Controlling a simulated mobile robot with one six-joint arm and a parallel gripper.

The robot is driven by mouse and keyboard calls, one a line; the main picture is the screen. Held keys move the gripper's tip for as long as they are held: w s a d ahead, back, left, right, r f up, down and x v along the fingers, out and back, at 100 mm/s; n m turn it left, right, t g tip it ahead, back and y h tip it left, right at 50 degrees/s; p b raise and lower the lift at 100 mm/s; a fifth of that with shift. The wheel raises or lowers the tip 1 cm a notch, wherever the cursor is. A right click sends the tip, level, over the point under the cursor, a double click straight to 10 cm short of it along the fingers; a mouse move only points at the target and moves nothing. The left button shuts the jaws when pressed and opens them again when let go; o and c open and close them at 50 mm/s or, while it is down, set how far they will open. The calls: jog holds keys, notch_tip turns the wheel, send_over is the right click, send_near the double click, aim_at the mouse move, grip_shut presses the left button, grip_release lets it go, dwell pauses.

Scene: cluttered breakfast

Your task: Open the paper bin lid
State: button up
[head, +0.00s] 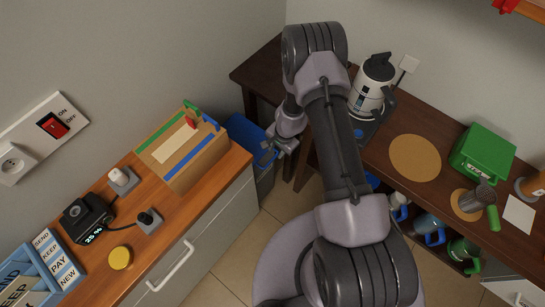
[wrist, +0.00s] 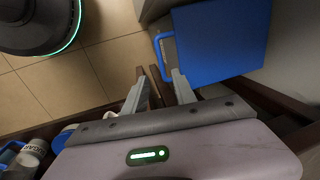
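The paper bin stands on the floor between the wooden counter and the dark table. In the head view its blue lid (head: 243,133) lies flat on top and looks shut, with my arm partly over its right side. In the wrist view the lid (wrist: 222,40) is a blue square at the upper right, with a blue loop handle (wrist: 157,54) on its left edge. My gripper (head: 272,153) is beside the lid's handle edge. In the wrist view my gripper's fingers (wrist: 159,82) are apart with nothing between them, and the handle lies just beyond the tips.
The wooden counter (head: 205,215) holds a letter box, sockets and a cardboard organiser (head: 180,150) near the bin. The dark table (head: 385,150) on the right bears a kettle (head: 371,88) and a green box (head: 483,153). Mugs stand on its lower shelf. Tiled floor (head: 225,270) shows between them.

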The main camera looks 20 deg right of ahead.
aim_at(272, 159)
jog(key=f, duration=0.3)
jog(key=w+f+b, duration=0.1)
jog(key=f, duration=0.2)
jog(key=a+f, duration=0.1)
jog(key=f, duration=0.2)
jog(key=shift+w+b, duration=0.3)
jog(key=shift+r, duration=0.1)
jog(key=shift+c, duration=0.4)
grip_shut()
dwell(0.3)
